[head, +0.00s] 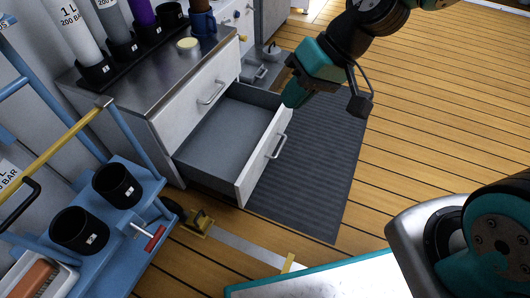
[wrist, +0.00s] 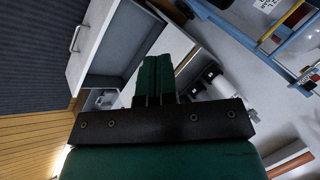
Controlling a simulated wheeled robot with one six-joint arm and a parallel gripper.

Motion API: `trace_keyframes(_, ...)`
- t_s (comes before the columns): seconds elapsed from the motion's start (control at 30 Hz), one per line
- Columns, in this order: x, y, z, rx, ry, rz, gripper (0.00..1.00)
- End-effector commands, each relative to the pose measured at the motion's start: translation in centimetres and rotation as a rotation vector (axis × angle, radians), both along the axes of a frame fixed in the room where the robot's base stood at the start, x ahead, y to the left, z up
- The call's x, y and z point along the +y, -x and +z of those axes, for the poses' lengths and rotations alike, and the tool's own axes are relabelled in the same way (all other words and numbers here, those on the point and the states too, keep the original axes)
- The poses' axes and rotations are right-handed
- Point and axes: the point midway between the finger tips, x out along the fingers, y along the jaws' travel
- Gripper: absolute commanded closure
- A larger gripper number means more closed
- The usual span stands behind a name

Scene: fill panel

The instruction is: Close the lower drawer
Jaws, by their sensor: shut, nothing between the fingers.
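The lower drawer (head: 222,140) is pulled well out of the white cabinet and looks empty, with a grey inside. Its white front panel (head: 258,158) carries a bar handle (head: 277,146). The drawer also shows in the wrist view (wrist: 122,40), with its handle (wrist: 74,38) at the upper left. My gripper (head: 290,98) is shut and empty. In the head view it appears by the far end of the drawer front; I cannot tell whether it touches. In the wrist view its green fingers (wrist: 152,75) are together, with the open drawer behind them.
The upper drawer (head: 195,95) is shut. A dark mat (head: 310,160) lies before the drawer. A blue trolley (head: 120,225) stands at the left. The wooden floor at the right is clear.

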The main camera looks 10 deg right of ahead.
Motion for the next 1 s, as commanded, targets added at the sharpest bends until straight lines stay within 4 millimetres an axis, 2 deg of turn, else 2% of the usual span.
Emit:
trace_keyframes(0.03, -0.4, -1.9, -3.3, 0.033, -0.036, -0.066, 1.00)
trace_keyframes(0.17, -1.6, -6.0, -10.2, 0.073, -0.129, -0.247, 1.00)
trace_keyframes(0.2, -2.2, -7.0, -12.5, 0.084, -0.156, -0.309, 1.00)
trace_keyframes(0.3, -3.9, -8.8, -18.1, 0.113, -0.215, -0.461, 1.00)
trace_keyframes(0.4, -5.6, -9.6, -23.0, 0.134, -0.259, -0.602, 1.00)
trace_keyframes(0.5, -6.9, -9.8, -26.8, 0.148, -0.287, -0.712, 1.00)
trace_keyframes(0.6, -7.8, -9.7, -29.2, 0.155, -0.303, -0.785, 1.00)
trace_keyframes(0.77, -8.1, -9.8, -30.9, 0.157, -0.312, -0.829, 1.00)
trace_keyframes(1.0, -5.9, -11.3, -33.9, 0.156, -0.311, -0.825, 1.00)
